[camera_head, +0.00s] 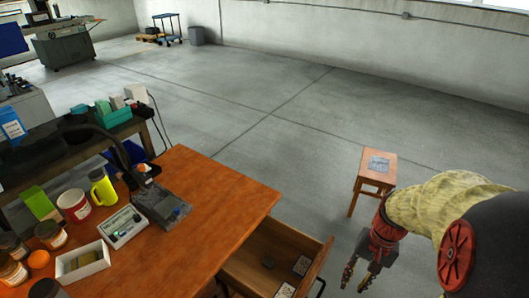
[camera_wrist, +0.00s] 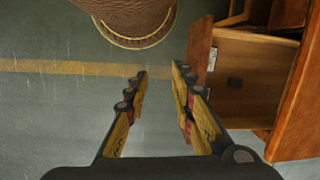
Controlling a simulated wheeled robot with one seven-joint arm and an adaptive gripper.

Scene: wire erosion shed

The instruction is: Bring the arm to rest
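My gripper (camera_head: 356,283) hangs at the lower right of the head view, with its fingers pointing down. It is to the right of the open drawer (camera_head: 313,272) and in front of the small wooden stool (camera_head: 375,178). In the wrist view my gripper (camera_wrist: 160,73) has its two fingers apart, with nothing between them. Grey floor with a yellowish stripe shows past the fingertips. My arm, in a yellowish cover, is bent at the right of the head view.
The wooden table (camera_head: 215,205) carries a mug, jars, a white box and a dark lamp-like device. Its drawer stands out, also at right in the wrist view (camera_wrist: 255,75), close to the fingers. A brown ribbed round thing (camera_wrist: 130,15) is above.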

